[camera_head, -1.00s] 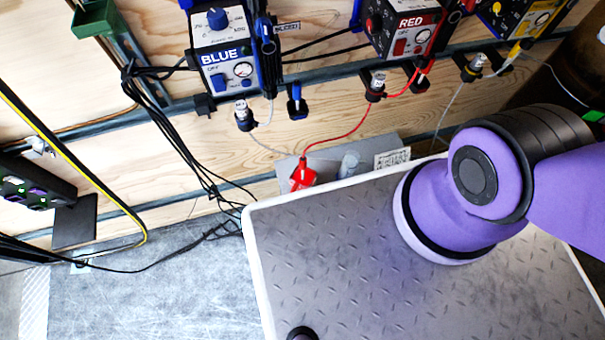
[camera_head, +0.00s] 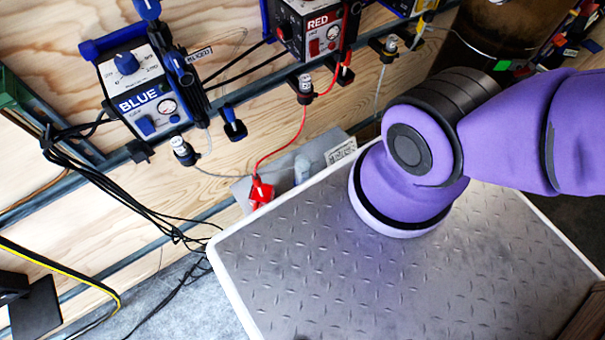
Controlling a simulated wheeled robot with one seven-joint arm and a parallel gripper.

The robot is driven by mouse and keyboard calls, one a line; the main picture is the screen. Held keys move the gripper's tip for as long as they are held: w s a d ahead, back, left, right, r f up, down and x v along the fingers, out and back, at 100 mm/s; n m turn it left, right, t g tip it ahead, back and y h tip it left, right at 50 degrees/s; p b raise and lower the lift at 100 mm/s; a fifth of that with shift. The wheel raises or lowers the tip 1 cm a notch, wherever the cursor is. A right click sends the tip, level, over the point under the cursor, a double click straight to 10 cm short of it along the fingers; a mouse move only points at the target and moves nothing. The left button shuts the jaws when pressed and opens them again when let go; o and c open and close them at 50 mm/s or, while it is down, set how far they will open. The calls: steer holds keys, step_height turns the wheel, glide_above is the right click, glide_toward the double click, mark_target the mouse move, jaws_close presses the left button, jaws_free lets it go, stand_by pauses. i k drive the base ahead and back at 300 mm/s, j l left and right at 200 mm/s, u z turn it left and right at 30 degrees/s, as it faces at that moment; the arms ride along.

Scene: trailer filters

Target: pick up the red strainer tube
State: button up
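The red-labelled box (camera_head: 315,28) hangs on the wall rail at the top. A small clear tube with a dark holder (camera_head: 305,88) sits below it, with a red line at its side; it may be the red strainer tube, but I cannot tell for sure. The red line runs down to a red piece (camera_head: 260,192) by the low grey box. My gripper is not in view. Only purple links of my arm show, over the metal plate at the right.
A blue-labelled box (camera_head: 145,100) hangs to the left with its own small tube (camera_head: 183,150) below. Another tube (camera_head: 390,45) is mounted further right. A grey box (camera_head: 325,152) stands behind the diamond-plate surface (camera_head: 300,265). Black cables (camera_head: 130,205) hang at the left.

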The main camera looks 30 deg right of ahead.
mark_target(256, 180)
steer(key=j, duration=0.45)
steer(key=k+j+z, duration=0.1)
steer(key=j+z, duration=0.15)
steer(key=k+j+z, duration=0.25)
steer(key=j, duration=0.2)
steer(key=j+z, duration=0.25)
steer(key=z, duration=0.9)
steer(key=k+j, duration=0.05)
